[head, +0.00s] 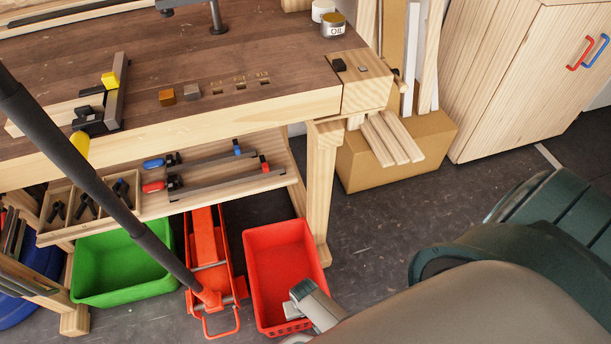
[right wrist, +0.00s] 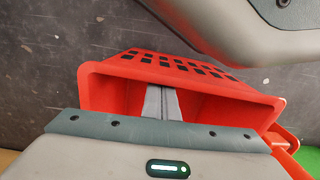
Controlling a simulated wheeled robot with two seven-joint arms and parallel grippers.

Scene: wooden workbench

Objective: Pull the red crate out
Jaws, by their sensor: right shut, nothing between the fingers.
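The red crate (head: 283,262) stands on the floor at the bench's right end, right of the red floor jack, and looks empty. My right gripper (head: 294,302) is over its near part, close to the near right corner. In the right wrist view the red crate (right wrist: 98,88) opens toward me, with rows of holes in its far wall. There the two grey fingers of my right gripper (right wrist: 161,103) are together and empty, within the crate's opening. I cannot tell whether they touch it. My left gripper is not in view.
A red floor jack (head: 205,240) stands close on the crate's left, its long dark handle (head: 100,180) slanting up left. A green crate (head: 122,262) is further left. A bench leg (head: 319,195) stands behind the crate's right side. Open floor (head: 385,235) lies to the right.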

